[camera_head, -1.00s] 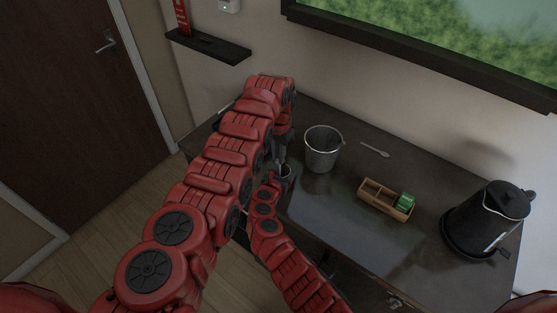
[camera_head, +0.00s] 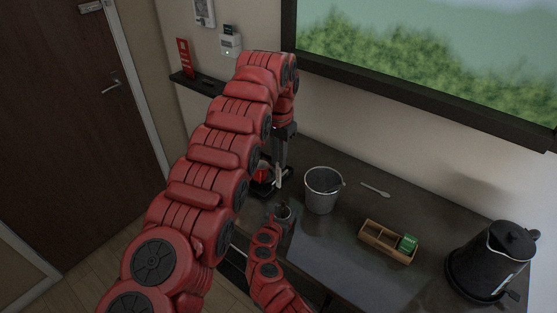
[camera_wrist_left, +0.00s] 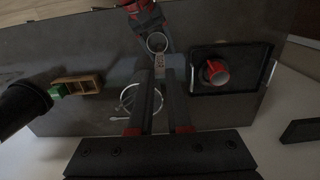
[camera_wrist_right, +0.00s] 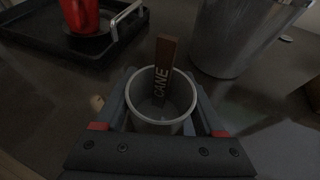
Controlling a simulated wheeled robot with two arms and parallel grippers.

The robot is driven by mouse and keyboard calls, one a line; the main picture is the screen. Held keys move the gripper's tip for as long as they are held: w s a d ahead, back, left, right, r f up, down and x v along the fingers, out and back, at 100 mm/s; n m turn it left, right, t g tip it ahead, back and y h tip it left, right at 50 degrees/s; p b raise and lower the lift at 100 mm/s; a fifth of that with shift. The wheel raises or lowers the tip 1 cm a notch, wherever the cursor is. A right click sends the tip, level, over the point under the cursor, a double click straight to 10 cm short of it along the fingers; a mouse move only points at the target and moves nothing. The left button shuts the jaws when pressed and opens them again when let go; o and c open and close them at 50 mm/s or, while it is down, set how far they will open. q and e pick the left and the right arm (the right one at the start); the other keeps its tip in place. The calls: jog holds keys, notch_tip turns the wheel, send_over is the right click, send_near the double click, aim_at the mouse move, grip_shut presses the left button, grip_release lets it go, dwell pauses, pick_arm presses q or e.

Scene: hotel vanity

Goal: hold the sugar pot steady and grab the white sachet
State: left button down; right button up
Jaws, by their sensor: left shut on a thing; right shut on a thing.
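The small metal sugar pot (camera_wrist_right: 160,124) stands upright between the fingers of my right gripper (camera_head: 284,217), which is shut on it. In the right wrist view a brown sachet marked CANE (camera_wrist_right: 165,66) sticks up out of the pot. The pot's rim also shows in the left wrist view (camera_wrist_left: 157,33). My left gripper (camera_head: 280,172) points down above the pot, apart from it. It is shut on a small pale strip, seemingly the white sachet (camera_wrist_left: 160,64), between its fingertips. The long left arm hides part of the table.
A metal bucket (camera_head: 322,190) stands right of the pot, with a white spoon (camera_head: 376,190) behind it. A wooden box (camera_head: 376,235) with green packets and a black kettle (camera_head: 492,262) are further right. A black tray with a red cup (camera_wrist_left: 216,72) lies beside the pot.

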jog(key=o, duration=1.4)
jog(key=v, duration=1)
jog(key=shift+s+a+r, duration=0.15)
jog(key=shift+s, duration=0.1)
jog(key=shift+s+a+r, duration=0.15)
jog(key=shift+s+r, duration=0.05)
jog(key=shift+s, duration=0.45)
